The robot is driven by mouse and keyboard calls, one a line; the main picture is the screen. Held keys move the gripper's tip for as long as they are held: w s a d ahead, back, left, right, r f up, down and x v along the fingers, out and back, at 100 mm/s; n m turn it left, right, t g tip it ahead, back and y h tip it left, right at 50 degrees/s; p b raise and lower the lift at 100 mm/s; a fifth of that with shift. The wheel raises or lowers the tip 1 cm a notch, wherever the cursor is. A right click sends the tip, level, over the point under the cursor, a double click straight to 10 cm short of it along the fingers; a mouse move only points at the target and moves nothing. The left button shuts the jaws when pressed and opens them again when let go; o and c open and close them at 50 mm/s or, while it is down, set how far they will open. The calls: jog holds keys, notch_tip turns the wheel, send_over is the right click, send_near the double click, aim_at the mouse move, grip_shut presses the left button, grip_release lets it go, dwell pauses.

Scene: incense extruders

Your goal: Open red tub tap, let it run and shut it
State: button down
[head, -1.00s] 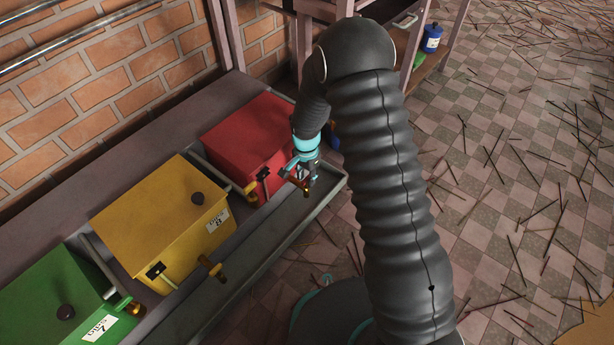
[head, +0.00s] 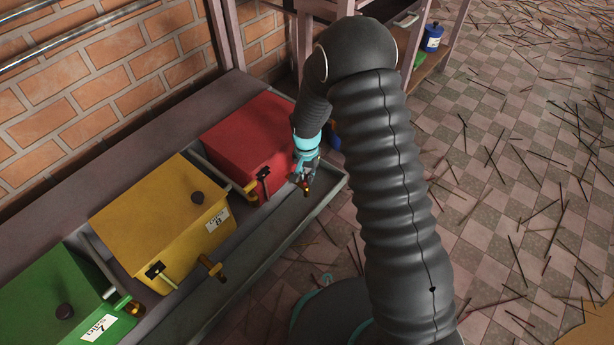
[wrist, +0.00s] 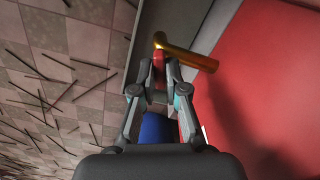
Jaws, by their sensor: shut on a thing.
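The red tub (head: 252,130) stands at the right end of the row on the grey ledge. Its brass tap (wrist: 190,56) sticks out from the tub's front in the wrist view, with a bent outer end. My gripper (wrist: 158,75) is shut on the red tap handle (wrist: 158,64), which sits between the fingertips just beside the brass bend. In the head view my gripper (head: 304,178) is at the tub's front right, over the trough (head: 262,222). The fingers partly hide the tap there. I see no clear stream of liquid.
A yellow tub (head: 160,215) and a green tub (head: 55,300) stand to the left, each with its own brass tap. A brick wall (head: 110,90) is behind. A blue container (head: 432,38) is on a shelf. Sticks litter the tiled floor (head: 500,200).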

aim_at(306, 179)
jog(key=n, duration=0.6)
jog(key=shift+d+n, duration=0.1)
jog(key=shift+n, duration=0.2)
jog(key=n, duration=0.6)
jog(key=shift+s+b, duration=0.1)
jog(key=shift+b, duration=0.25)
jog(key=c, duration=1.2)
grip_release()
notch_tip(306, 179, up, 12)
